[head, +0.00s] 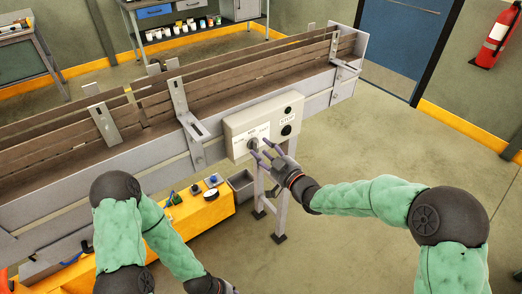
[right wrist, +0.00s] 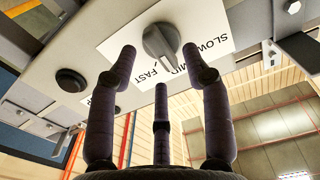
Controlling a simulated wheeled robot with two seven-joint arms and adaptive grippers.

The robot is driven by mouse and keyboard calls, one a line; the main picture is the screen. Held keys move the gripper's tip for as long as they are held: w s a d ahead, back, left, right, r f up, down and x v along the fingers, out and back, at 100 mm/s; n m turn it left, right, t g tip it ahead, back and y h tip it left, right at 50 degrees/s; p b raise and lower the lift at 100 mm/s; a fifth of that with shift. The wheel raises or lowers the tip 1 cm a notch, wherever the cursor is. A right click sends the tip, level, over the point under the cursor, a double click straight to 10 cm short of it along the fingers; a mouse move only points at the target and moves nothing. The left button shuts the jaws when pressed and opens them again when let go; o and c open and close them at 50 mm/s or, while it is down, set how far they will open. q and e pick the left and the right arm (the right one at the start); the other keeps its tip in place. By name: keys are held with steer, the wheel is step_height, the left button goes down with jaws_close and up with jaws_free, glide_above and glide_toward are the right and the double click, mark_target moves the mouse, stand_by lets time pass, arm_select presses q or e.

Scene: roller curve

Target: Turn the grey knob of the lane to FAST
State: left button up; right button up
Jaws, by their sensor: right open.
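The grey knob (right wrist: 160,42) sits on a white label plate (right wrist: 205,22) reading SLOW, MID and FAST. In the head view the knob (head: 253,144) is on the front of the light grey control box (head: 234,127). My right gripper (head: 264,152) is open and empty just in front of the box. In the right wrist view its dark fingers (right wrist: 160,66) spread to both sides of the knob, with a third below it, apparently not touching.
The long conveyor lane (head: 130,170) with brown slats runs behind the box. Black round buttons (head: 286,130) sit on the box's right half. An orange bench (head: 205,212) and a grey bin (head: 241,185) stand below left. The floor to the right is clear.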

steer(key=shift+x, duration=1)
jaws_close()
steer(key=shift+m, duration=0.4)
steer(key=m, duration=0.5)
steer(key=m+p, duration=0.1)
steer(key=m, duration=0.1)
steer(key=shift+d+f+m, duration=0.1)
steer(key=shift+f+m, duration=0.15)
steer(key=shift+m, duration=0.45)
